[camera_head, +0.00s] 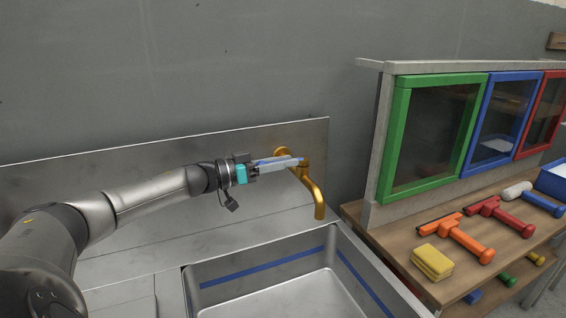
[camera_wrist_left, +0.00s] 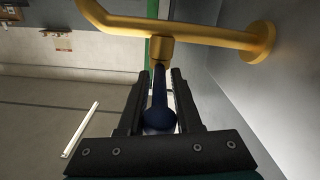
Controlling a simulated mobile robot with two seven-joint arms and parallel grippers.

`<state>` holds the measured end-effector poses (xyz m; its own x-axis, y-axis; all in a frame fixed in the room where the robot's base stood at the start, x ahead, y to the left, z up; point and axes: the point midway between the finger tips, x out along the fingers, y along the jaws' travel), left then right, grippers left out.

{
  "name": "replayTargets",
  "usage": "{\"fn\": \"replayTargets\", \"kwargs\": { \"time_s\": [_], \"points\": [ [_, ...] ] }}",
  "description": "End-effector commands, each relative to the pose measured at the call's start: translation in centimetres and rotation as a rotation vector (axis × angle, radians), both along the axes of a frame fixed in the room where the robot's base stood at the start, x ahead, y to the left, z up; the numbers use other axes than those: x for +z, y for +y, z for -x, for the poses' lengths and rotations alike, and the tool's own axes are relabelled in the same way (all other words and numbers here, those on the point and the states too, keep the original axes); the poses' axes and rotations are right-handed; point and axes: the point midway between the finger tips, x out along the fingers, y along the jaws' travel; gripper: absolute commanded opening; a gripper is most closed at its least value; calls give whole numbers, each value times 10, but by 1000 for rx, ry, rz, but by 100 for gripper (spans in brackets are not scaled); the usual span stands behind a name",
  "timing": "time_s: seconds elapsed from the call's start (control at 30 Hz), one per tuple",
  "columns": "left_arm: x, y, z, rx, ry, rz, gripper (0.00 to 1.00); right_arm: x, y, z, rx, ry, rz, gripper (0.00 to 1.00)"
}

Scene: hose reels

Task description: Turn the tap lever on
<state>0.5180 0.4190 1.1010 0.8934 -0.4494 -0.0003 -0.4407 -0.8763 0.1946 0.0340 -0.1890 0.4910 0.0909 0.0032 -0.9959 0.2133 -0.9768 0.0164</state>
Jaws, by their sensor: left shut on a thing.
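The brass tap (camera_head: 316,194) sticks out from the metal back panel, with its spout bent down over the sink basin. In the left wrist view the tap (camera_wrist_left: 205,32) crosses the top, with its round wall flange at the right. The tap lever (camera_wrist_left: 160,119) is dark blue with a rounded end and runs from the tap's body back between my fingers. My left gripper (camera_head: 282,166) is shut on the lever, with its fingertips close to the tap body; it also shows in the left wrist view (camera_wrist_left: 159,98). My right gripper is out of view.
The metal sink (camera_head: 265,272) with a blue stripe lies below the tap. To the right, a wooden table (camera_head: 405,236) holds a yellow sponge (camera_head: 432,262), an orange squeegee (camera_head: 462,240) and a red one (camera_head: 500,216). Green, blue and red framed panes (camera_head: 435,130) stand behind them.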

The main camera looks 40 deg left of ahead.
Motion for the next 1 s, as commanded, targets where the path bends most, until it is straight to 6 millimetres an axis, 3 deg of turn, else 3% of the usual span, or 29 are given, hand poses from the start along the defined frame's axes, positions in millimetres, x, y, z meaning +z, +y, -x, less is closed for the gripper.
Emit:
{"fn": "replayTargets", "kwargs": {
  "time_s": [0.1, 1.0],
  "points": [
    [0, 0, 0, 0, 0, 0, 0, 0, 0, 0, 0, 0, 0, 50],
    [0, 0, 0, -1, 0, 1, 0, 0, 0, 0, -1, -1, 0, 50]
  ]
}}
